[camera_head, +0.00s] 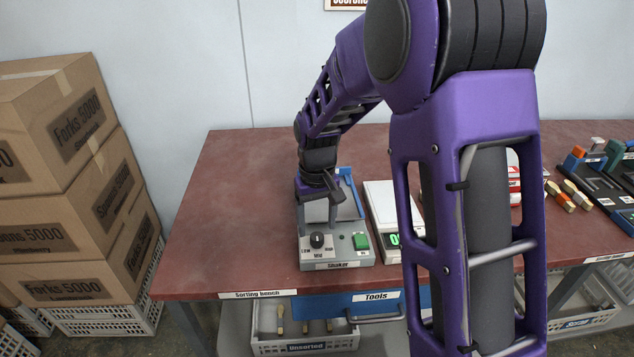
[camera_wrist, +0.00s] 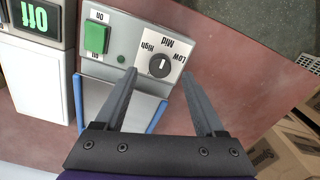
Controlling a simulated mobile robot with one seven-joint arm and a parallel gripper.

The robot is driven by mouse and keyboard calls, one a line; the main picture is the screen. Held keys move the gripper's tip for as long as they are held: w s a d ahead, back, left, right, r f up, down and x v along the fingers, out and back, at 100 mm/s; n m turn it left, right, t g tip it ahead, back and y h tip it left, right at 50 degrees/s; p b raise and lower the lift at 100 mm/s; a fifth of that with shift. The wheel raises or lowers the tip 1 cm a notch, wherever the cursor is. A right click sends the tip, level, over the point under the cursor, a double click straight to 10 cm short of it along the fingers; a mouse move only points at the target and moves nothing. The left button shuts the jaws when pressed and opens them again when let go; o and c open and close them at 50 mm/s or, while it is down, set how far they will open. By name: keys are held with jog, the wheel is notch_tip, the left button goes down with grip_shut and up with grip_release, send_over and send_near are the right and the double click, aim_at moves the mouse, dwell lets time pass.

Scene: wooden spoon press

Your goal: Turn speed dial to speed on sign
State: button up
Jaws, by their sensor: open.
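The speed dial (camera_head: 317,240) is a black round knob on the front of the grey shaker (camera_head: 340,258), with Low, Mid and High marked around it. In the wrist view the dial (camera_wrist: 160,66) shows a short white mark that seems to point towards Mid. My gripper (camera_head: 318,218) is open and points down at the shaker. In the wrist view its fingertips (camera_wrist: 158,72) lie on either side of the dial; I cannot tell whether they touch it. A sign (camera_head: 345,4) on the wall is cut off by the top edge, and its speed text is not readable.
A green button (camera_head: 361,241) sits right of the dial. A scale (camera_head: 381,205) stands close right of the shaker. A blue-edged tray (camera_head: 349,196) is behind the dial. My arm hides the bench's middle. Boxes (camera_head: 62,205) stand left; the bench's left part is clear.

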aim_at(317, 235)
notch_tip(317, 235, up, 14)
jog(key=p, duration=0.1)
jog(key=shift+p, duration=0.4)
